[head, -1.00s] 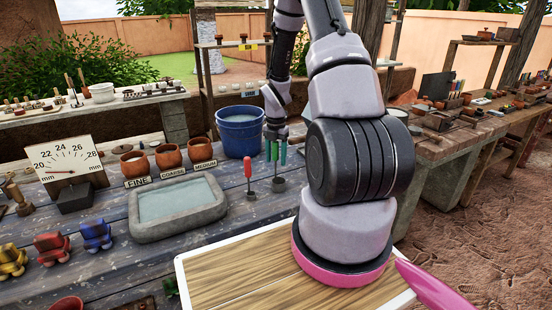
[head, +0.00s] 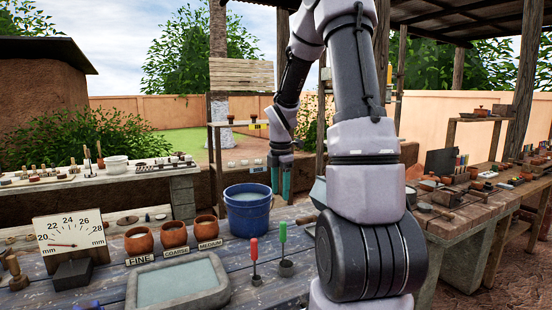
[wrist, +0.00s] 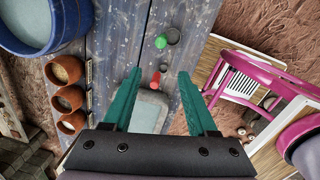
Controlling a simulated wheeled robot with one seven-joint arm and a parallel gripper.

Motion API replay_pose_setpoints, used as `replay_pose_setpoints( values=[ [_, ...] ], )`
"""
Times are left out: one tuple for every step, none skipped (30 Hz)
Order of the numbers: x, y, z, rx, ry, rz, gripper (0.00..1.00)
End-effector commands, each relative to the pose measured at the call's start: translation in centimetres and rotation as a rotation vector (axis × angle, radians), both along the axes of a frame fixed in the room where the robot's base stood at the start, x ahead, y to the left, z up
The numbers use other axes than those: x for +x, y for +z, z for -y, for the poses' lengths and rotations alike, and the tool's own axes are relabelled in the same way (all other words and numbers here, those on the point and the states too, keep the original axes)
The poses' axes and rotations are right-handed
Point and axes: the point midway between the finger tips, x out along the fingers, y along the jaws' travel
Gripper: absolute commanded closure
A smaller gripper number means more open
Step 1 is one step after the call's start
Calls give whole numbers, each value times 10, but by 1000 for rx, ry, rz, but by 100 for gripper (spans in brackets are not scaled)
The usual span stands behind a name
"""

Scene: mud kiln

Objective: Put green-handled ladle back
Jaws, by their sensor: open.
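The green-handled ladle (head: 283,233) stands upright on the table, its lower end in a small dark holder (head: 286,267). A red-handled tool (head: 254,249) stands in a similar holder just left of it. In the wrist view I look down on the green handle (wrist: 161,41) and the red handle (wrist: 155,78), with the green one farther from my fingers. My gripper (head: 281,180), with teal fingers, is raised above the green handle and clear of it. In the wrist view my gripper (wrist: 160,72) is open, with nothing held between its fingers. The ladle's bowl cannot be made out.
A blue bucket (head: 248,212) stands behind the tools. Clay pots (head: 174,235) with FINE, COARSE and MEDIUM labels and a stone basin (head: 188,300) are to the left. A dial gauge (head: 71,240) is farther left. A pink chair (wrist: 250,88) shows in the wrist view.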

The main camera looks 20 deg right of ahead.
Motion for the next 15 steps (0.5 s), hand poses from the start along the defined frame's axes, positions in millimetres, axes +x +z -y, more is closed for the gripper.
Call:
replay_pose_setpoints(
  values=[
    [-10, 28, -10, 7, -130, 47, 42],
    [-16, 41, -15, 18, -221, 73, 42],
    [-25, 58, -22, 39, -346, 105, 42],
    [-32, 70, -27, 58, -437, 127, 42],
    [-40, 82, -33, 80, -527, 150, 42],
    [-51, 97, -40, 114, -647, 180, 42],
    [-59, 108, -45, 144, -738, 201, 42],
    [-68, 118, -51, 175, -826, 219, 42],
    [-80, 131, -57, 223, -944, 242, 42],
    [-89, 139, -62, 261, -1031, 256, 42],
    [-98, 148, -67, 303, -1119, 268, 42],
    [-111, 158, -74, 362, -1232, 278, 42],
    [-121, 165, -78, 409, -1317, 284, 42],
    [-131, 171, -83, 457, -1398, 284, 42],
    [-143, 179, -89, 521, -1499, 282, 42]
  ],
)
